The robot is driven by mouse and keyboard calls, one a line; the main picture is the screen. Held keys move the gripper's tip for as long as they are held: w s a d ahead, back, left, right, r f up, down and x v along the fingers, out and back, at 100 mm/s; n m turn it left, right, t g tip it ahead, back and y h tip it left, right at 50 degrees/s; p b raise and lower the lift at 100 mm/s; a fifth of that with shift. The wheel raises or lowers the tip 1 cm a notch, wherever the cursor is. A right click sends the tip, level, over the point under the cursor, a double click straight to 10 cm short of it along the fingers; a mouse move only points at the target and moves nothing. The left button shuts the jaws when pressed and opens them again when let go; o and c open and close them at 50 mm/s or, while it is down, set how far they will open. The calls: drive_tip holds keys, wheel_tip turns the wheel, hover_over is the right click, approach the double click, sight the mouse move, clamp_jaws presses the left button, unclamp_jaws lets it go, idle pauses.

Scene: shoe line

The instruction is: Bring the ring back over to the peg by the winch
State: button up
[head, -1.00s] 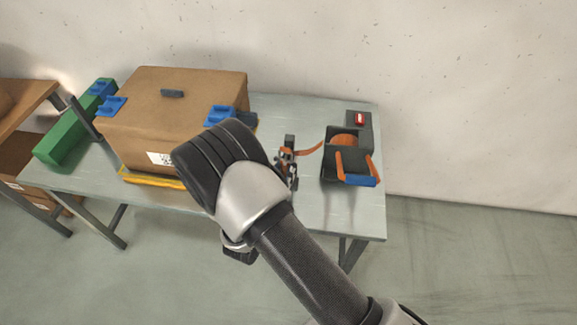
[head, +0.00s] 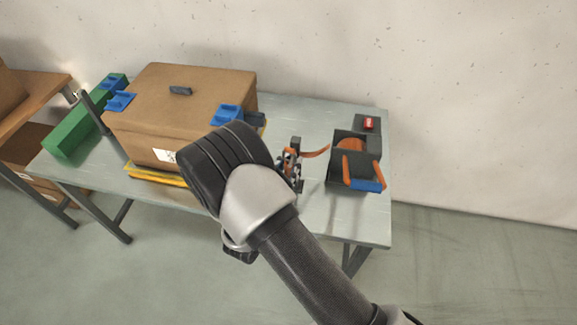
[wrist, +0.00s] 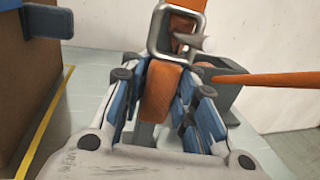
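The ring is a squarish metal loop (wrist: 153,34) at the top of the wrist view, with an orange tab (wrist: 162,92) hanging from it. My gripper (wrist: 162,100) has its blue-padded fingers closed around this tab. In the head view my gripper (head: 293,172) is partly hidden by my wrist, left of the winch. The winch (head: 341,178) is a dark box with orange arms and a blue bar. An orange strap (head: 317,153) runs from the gripper area towards it; the strap also shows in the wrist view (wrist: 265,79). I cannot clearly make out the peg.
A large cardboard box (head: 190,100) with blue clips stands left on the grey table (head: 320,215). A green block (head: 78,135) lies farther left. A red switch (head: 369,123) sits behind the winch. The table's right edge is close to the winch.

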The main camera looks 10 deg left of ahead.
drive_tip(key=o, duration=0.5)
drive_tip(key=shift+w+d+f+g, duration=0.2)
drive_tip(key=shift+d+f+g, duration=0.1)
drive_tip(key=shift+d+f, duration=0.4)
drive_tip(key=shift+o, duration=0.5)
drive_tip(key=shift+r, duration=0.15)
drive_tip(key=shift+a+r, duration=0.1)
drive_tip(key=shift+a, duration=0.05)
drive_tip(key=v, duration=1.2)
